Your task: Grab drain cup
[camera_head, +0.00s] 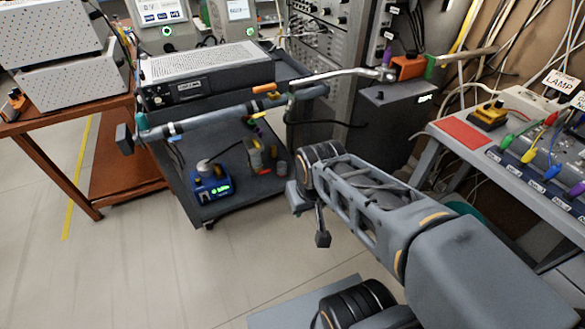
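I cannot tell for certain which object is the drain cup. A small grey cylinder (281,168) stands on the lower shelf of the dark cart, a possible match. Beside it is a taller grey cylindrical part (255,160) with a yellow and purple fitting above it. My arm reaches in from the lower right. Its end, with my gripper (314,218), hangs over the floor, to the right of the cart's shelf in the picture and apart from these objects. The fingers are small and partly hidden by my arm, so their opening is unclear.
The dark cart's lower shelf (222,205) also holds a blue pump-like device (211,184). A horizontal pipe (215,117) crosses above the shelf. A brown table (50,118) stands left and a grey bench (500,178) right. The floor at front left is clear.

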